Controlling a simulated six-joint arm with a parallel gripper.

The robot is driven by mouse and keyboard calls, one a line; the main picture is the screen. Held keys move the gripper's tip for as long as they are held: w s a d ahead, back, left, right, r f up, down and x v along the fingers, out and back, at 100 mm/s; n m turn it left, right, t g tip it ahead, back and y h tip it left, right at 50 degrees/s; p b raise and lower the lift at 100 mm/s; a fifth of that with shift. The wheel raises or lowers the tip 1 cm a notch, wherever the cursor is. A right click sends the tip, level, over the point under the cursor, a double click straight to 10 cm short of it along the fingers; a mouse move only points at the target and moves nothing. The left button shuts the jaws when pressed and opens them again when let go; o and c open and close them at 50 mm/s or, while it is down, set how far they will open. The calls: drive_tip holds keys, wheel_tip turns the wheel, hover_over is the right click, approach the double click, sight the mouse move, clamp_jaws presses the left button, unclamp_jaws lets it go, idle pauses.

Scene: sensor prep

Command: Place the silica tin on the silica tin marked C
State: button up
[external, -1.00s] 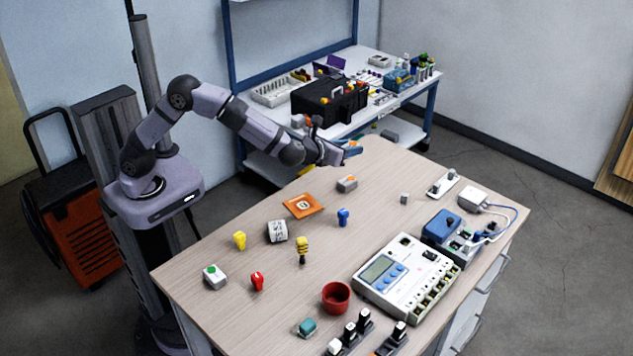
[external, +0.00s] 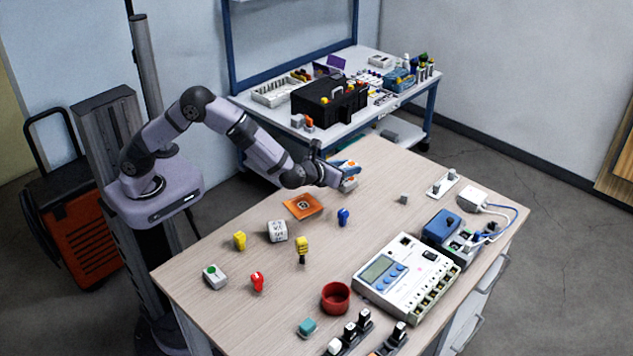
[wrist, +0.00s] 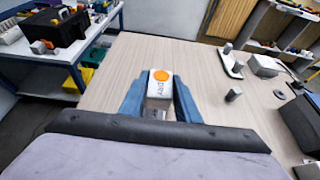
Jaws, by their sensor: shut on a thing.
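My gripper (wrist: 160,98) is shut on a silica tin (wrist: 159,88), a pale box with an orange dot and the letters DRY on top. Its blue fingers lie on either side of the tin. In the external view the held tin (external: 349,185) is at the table's far left part, partly covered by the gripper; I cannot tell whether it still touches the table. A white tin with a green dot (external: 215,276) stands at the near left. A white block with dark print (external: 278,231) stands nearer the middle. I cannot read a C on either.
An orange mat (external: 304,206) lies just in front of my gripper. Yellow, red and blue small pieces, a red bowl (external: 336,298) and a teal block (external: 307,328) are spread on the table (external: 380,228). A white device (external: 408,278) takes up the right side.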

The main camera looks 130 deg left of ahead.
drive_tip(key=shift+f, duration=1.2)
drive_tip(key=shift+f, duration=0.15)
drive_tip(key=shift+f, duration=0.1)
drive_tip(key=o, duration=1)
drive_tip(key=shift+o, duration=0.2)
drive_tip(key=shift+r, duration=0.25)
drive_tip(key=b+v, duration=0.1)
drive_tip(key=v, duration=1.1)
